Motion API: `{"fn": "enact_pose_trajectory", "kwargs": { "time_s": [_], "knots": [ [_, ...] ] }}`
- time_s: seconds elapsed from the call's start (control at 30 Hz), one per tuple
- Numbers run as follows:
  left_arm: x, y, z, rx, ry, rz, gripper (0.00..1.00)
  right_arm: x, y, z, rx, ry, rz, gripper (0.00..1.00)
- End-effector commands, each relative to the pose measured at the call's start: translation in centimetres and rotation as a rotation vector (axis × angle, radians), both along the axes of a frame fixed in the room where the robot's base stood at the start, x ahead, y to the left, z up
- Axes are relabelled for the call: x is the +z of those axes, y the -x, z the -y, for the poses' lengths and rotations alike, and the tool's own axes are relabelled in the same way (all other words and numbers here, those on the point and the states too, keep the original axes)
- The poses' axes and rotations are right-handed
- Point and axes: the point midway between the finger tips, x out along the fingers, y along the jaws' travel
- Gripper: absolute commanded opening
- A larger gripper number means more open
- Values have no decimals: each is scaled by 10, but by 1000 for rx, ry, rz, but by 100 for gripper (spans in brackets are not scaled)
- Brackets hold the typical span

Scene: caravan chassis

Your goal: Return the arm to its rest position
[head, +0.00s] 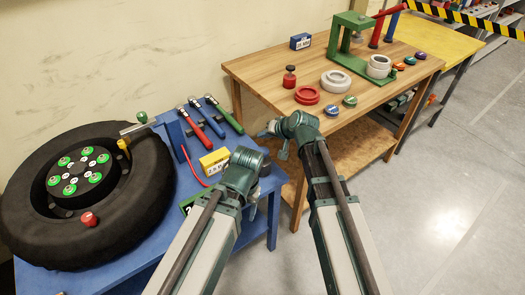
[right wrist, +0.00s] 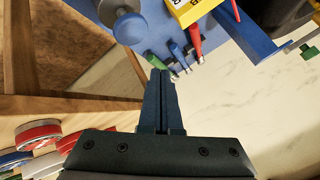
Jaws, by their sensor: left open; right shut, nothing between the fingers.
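My left gripper (head: 255,197) is the lower one in the head view, over the right edge of the blue table. It is open, and I see nothing in it. My right gripper (head: 269,132) hangs between the blue table and the wooden workbench. It is shut and empty. In the right wrist view my right gripper (right wrist: 161,85) shows its two fingers pressed together, apart from everything around them.
The blue table (head: 183,175) holds a wheel (head: 150,185), several screwdriver-like tools (head: 210,120) and a yellow box (head: 214,162). The wooden workbench (head: 270,72) carries a green press (head: 345,45), red and white rings and small coloured pieces. Floor (head: 440,200) at right is clear.

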Motion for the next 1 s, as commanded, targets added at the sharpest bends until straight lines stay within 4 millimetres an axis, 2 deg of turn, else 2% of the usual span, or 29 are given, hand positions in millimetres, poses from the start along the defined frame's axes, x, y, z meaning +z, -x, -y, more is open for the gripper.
{"fn": "enact_pose_trajectory", "kwargs": {
  "time_s": [0.27,0.37,0.47,0.53,0.7,0.83,0.9,1.0],
  "knots": [
    [0,0,0,0,0,0,64,0,0,0,1,1,0,0],
    [0,0,0,0,0,0,64,-6,16,-3,28,32,-24,0],
    [0,0,0,0,0,0,64,-24,58,-8,104,134,-99,0],
    [0,0,0,0,0,0,64,-39,99,-7,172,238,-175,0],
    [0,0,0,0,0,0,64,-63,189,17,295,500,-361,0],
    [0,0,0,0,0,0,64,-67,234,39,336,650,-466,0],
    [0,0,0,0,0,0,64,-66,248,47,346,700,-502,0],
    [0,0,0,0,0,0,64,-65,257,53,351,739,-529,0]
  ]
}}
